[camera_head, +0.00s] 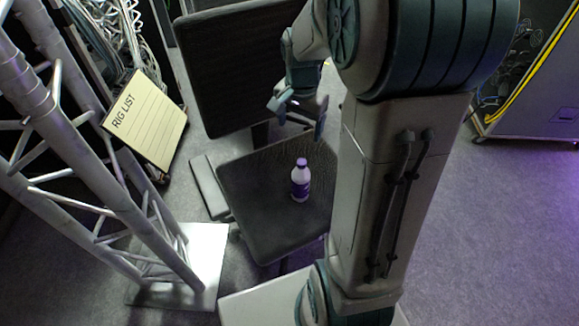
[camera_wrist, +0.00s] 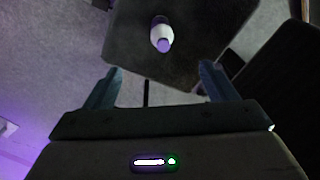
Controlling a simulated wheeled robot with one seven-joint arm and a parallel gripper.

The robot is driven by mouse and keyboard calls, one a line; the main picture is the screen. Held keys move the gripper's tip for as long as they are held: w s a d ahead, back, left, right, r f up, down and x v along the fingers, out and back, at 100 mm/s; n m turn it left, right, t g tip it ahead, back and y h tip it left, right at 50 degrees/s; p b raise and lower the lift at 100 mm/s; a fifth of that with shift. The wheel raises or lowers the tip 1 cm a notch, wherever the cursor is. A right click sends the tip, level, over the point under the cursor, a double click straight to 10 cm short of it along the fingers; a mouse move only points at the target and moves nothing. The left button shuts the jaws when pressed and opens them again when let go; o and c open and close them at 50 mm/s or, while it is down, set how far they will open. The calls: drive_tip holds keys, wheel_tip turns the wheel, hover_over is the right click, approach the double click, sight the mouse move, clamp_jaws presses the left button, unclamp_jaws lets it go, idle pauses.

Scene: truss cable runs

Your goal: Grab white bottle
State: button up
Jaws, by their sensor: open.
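My gripper (camera_head: 300,112) is above and behind the seat, near the backrest, apart from the bottle. In the wrist view the bottle (camera_wrist: 162,34) shows from above, beyond the fingertips and roughly between them. My gripper (camera_wrist: 159,72) is open there, with nothing between its two fingers.
The chair's dark backrest (camera_head: 235,70) rises behind the seat. A metal truss (camera_head: 90,165) stands at the left on a pale base plate. A "RIG LIST" board (camera_head: 146,120) leans behind it. A case with a yellow cable (camera_head: 535,90) is at the right. Floor at the right is clear.

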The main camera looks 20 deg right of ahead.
sight(301, 169)
drive_tip(key=w+d+f+m+b, duration=0.1)
drive_tip(key=f, duration=0.2)
drive_tip(key=w+d+f+m+b, duration=0.1)
drive_tip(key=f, duration=0.2)
drive_tip(key=w+d+f+m+b, duration=0.1)
drive_tip(key=f+b, duration=0.1)
drive_tip(key=f, duration=0.2)
drive_tip(key=shift+w+g, duration=0.3)
drive_tip(key=shift+w, duration=0.05)
wheel_tip(301, 169, down, 8)
drive_tip(key=shift+f+b, duration=0.1)
drive_tip(key=shift+b, duration=0.95)
drive_tip(key=shift+w+a+f+b, duration=0.1)
drive_tip(key=shift+f+b, duration=1.05)
drive_tip(key=shift+f, duration=1.8)
drive_tip(key=shift+c, duration=0.3)
drive_tip(key=shift+r, duration=0.1)
drive_tip(key=c, duration=1.6)
